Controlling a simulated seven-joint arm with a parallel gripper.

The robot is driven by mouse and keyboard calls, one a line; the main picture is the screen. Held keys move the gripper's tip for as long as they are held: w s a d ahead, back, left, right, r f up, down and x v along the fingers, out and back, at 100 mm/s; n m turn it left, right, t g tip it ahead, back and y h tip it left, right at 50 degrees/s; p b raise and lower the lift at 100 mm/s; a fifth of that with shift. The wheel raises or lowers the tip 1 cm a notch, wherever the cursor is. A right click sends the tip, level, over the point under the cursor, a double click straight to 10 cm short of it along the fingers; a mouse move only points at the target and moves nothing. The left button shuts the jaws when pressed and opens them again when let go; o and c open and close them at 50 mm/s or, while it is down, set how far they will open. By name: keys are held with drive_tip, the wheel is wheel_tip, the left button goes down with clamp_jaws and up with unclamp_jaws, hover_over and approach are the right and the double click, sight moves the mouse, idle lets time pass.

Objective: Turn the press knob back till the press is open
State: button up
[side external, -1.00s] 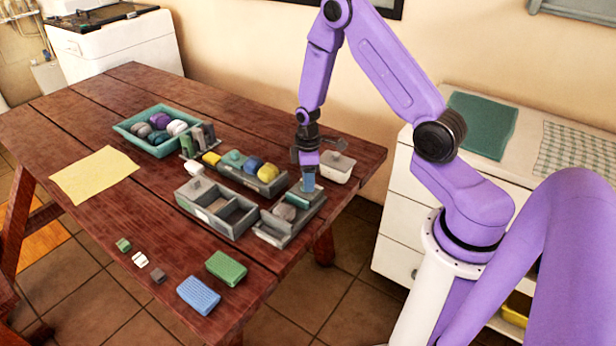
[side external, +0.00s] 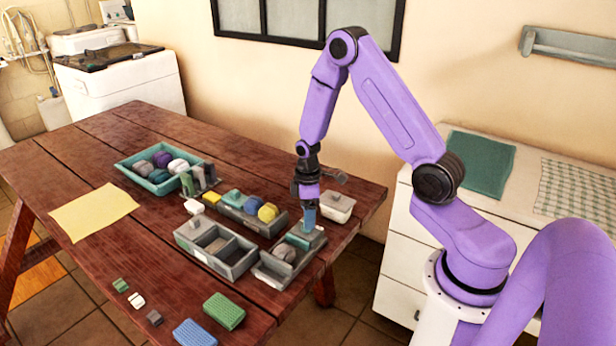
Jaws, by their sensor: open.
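The press (side external: 268,272) is a grey unit near the right end of the wooden table, with a rounded grey piece (side external: 284,252) at its front and a teal part (side external: 298,241) behind. My gripper (side external: 309,222) points straight down over the back of the press. It is open. A small blue piece (side external: 310,214), perhaps the press knob, shows at the fingertips. I cannot tell whether the fingers touch it, as the gripper hides part of it. How far the press is open cannot be made out.
A divided grey tray (side external: 250,262) stands just left of the press. A second grey tray (side external: 235,216) with coloured pieces is behind it, and a white lidded box (side external: 338,206) is behind the press. Sponges (side external: 224,311) lie at the front. A yellow cloth (side external: 93,212) lies at left.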

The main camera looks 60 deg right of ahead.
wheel_tip(320, 180, up, 15)
idle(0.5)
